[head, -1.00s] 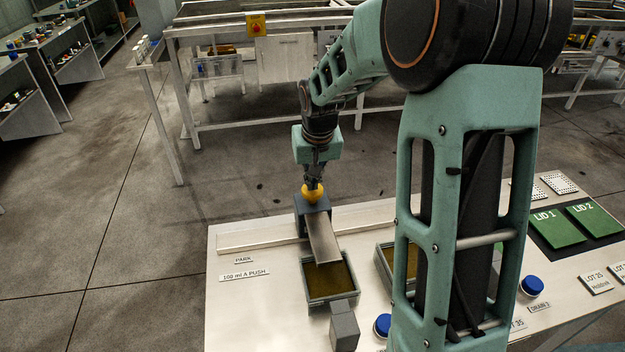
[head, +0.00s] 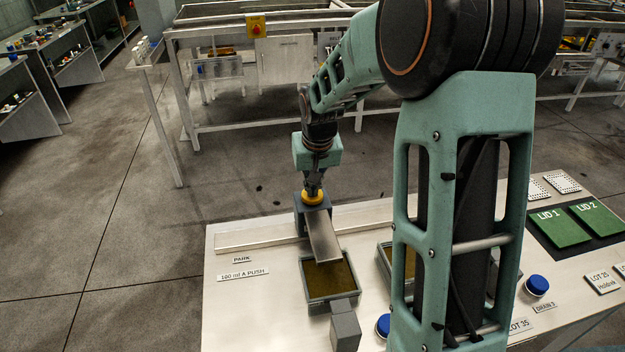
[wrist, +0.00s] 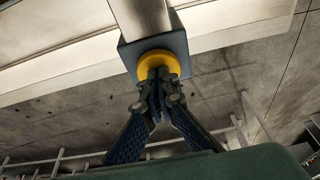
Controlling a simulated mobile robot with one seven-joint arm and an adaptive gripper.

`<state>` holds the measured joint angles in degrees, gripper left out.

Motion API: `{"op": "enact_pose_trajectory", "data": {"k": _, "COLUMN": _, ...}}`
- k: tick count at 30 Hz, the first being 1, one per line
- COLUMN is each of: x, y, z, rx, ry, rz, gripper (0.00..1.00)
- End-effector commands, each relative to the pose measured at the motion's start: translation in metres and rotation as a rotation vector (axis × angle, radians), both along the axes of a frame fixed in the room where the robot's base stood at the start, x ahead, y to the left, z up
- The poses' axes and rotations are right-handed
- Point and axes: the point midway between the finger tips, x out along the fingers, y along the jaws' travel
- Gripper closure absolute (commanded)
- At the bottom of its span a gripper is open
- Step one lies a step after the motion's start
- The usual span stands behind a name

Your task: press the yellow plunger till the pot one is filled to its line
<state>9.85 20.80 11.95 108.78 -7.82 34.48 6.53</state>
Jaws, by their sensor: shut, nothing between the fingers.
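The yellow plunger (head: 313,198) sits on top of the dark grey dispenser (head: 301,222) and also shows in the wrist view (wrist: 158,62). My gripper (head: 314,187) points down onto it; its shut, empty fingertips (wrist: 160,76) appear to touch the plunger's top. A grey chute (head: 324,240) slopes from the dispenser to a square grey pot (head: 307,284). Olive-brown content shows in this pot. I cannot make out its fill line or whether it is pot one.
A second pot (head: 382,262) is partly hidden behind my arm. Blue knobs (head: 537,286), a grey block (head: 345,327), green lids (head: 565,227) and lot cards stand on the bench. The bench's left front is clear except for PARK and push labels.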

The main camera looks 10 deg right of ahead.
Motion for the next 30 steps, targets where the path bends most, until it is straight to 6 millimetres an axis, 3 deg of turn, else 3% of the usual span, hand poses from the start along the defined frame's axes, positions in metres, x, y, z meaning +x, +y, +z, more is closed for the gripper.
{"op": "enact_pose_trajectory", "data": {"k": 9, "x": 0.003, "y": 0.002, "z": 0.048, "rx": 0.0, "ry": 0.0, "rz": 0.0, "gripper": 1.0}}
{"op": "enact_pose_trajectory", "data": {"k": 21, "x": -0.02, "y": 0.001, "z": 0.12, "rx": 0.0, "ry": -0.004, "rz": 0.0, "gripper": 1.0}}
{"op": "enact_pose_trajectory", "data": {"k": 30, "x": -0.025, "y": 0.002, "z": 0.135, "rx": 0.0, "ry": 0.0, "rz": 0.0, "gripper": 1.0}}
